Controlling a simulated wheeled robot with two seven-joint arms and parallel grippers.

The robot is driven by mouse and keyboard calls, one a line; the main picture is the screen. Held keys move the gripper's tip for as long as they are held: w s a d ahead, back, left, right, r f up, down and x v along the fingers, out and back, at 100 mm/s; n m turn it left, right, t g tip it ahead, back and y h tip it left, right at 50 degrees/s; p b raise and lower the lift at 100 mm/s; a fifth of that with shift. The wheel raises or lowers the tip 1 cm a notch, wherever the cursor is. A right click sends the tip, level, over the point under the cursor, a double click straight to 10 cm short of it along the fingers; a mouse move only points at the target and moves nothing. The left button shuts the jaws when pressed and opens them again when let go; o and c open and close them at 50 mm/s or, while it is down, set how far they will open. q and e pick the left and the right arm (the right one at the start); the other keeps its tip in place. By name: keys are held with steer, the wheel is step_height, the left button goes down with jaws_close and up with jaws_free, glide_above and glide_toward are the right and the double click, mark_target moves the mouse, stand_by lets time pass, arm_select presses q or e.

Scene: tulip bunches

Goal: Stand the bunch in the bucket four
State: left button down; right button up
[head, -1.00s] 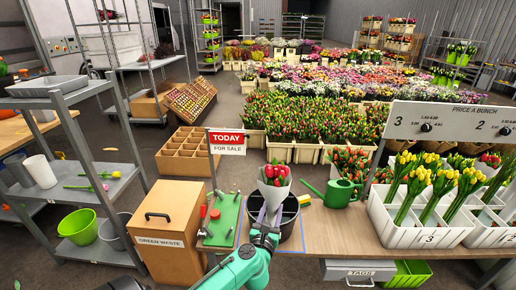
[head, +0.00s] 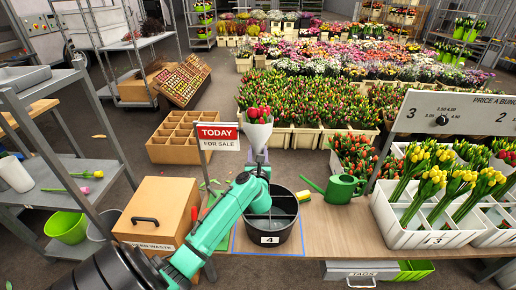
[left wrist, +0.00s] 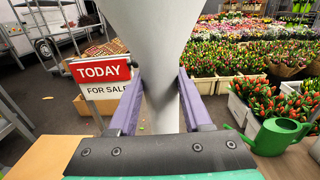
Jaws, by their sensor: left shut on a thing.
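My left gripper (head: 260,158) is shut on a bunch of red tulips (head: 259,116) in a pale paper wrap. The bunch is upright, blooms on top, held up behind and above bucket four. In the left wrist view the wrap (left wrist: 152,45) narrows down between the fingers, and the blooms are out of frame. Bucket four (head: 269,239) is a black round bucket labelled 4, standing on the bench inside a blue outline. It has dividers inside. My gripper and forearm hide part of its left and back rim. My right gripper is not in view.
A TODAY FOR SALE sign (head: 218,135) stands just left of the bunch. A green watering can (head: 341,188) is right of the bucket. White trays of yellow tulips (head: 412,236) stand further right. A green waste box (head: 157,211) is at left.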

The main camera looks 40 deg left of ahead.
arm_select(q)
steer(key=shift+s+d+r, duration=0.2)
steer(key=shift+d+r, duration=0.1)
steer(key=shift+r, duration=0.05)
steer(key=f+b, duration=0.7)
steer(key=f, duration=0.3)
steer(key=f+b, duration=0.8)
steer(key=f, duration=0.2)
steer(key=shift+w+a, duration=0.2)
steer(key=shift+f+b, duration=0.55)
steer(key=shift+f, duration=0.25)
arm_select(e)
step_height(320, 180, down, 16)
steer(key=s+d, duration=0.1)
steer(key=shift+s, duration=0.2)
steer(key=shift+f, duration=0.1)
arm_select(q)
steer(key=shift+f+b, duration=0.45)
steer(key=shift+f, duration=0.15)
jaws_free()
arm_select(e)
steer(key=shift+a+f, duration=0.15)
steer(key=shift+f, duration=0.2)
arm_select(q)
steer(key=shift+s, duration=0.1)
